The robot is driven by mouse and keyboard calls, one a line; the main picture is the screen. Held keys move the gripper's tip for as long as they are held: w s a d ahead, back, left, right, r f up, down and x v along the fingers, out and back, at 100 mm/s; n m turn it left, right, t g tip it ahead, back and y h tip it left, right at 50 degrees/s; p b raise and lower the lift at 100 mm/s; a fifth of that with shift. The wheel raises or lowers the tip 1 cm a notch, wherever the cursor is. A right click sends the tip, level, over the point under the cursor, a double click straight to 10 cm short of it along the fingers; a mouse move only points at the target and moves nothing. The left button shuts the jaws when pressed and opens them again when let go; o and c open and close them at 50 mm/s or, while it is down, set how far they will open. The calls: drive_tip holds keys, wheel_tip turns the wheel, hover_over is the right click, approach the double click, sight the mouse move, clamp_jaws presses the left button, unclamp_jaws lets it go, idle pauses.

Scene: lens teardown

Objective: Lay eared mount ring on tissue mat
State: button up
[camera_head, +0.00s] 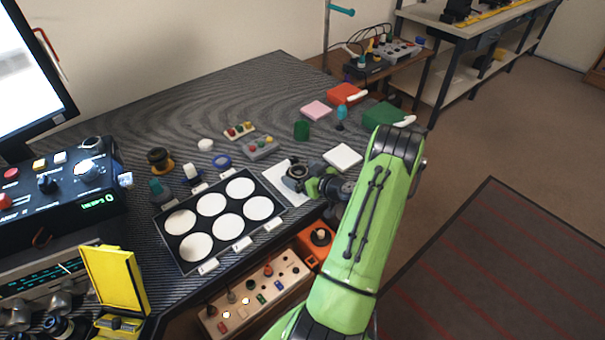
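My gripper (312,183) is at the right of a white flat sheet (289,191), which looks like the tissue mat, just right of the black tray. A dark round lens-like part (296,171) is at the gripper's end, over the sheet. I cannot tell whether this part is held or only beside the fingers, nor whether it rests on the sheet. The fingers are too small and partly hidden by my arm. I cannot pick out the eared mount ring for certain.
The black tray (212,257) has several white round pads and no parts on them. A control box (60,190) is at left.

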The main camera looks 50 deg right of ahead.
drive_tip(key=shift+r, duration=0.1)
drive_tip(key=shift+s+r+p, duration=0.2)
drive_tip(key=shift+s+p, duration=0.05)
drive_tip(key=shift+p, duration=0.05)
drive_tip(key=p+v, duration=0.1)
drive_tip(key=v, duration=1)
drive_tip(key=w+a+r+n+g+y, duration=0.2)
drive_tip(key=w+a+r, duration=0.1)
drive_tip(key=a, duration=0.5)
drive_tip(key=w+a+r+n+g+y, duration=0.2)
drive_tip(key=w+a+r, duration=0.15)
drive_tip(key=a, duration=0.35)
drive_tip(key=w+a+r+n+g+y, duration=0.2)
drive_tip(key=w+a+r, duration=0.1)
drive_tip(key=a, duration=0.5)
drive_tip(key=s+a+r+m+g+h, duration=0.1)
drive_tip(key=s+a+r, duration=0.4)
drive_tip(key=s+a, duration=0.1)
drive_tip(key=s+a+r+m+h, duration=0.2)
drive_tip(key=s+a+r, duration=0.3)
drive_tip(key=s, duration=0.4)
drive_tip(key=shift+a+g, duration=0.4)
drive_tip(key=shift+a, duration=0.15)
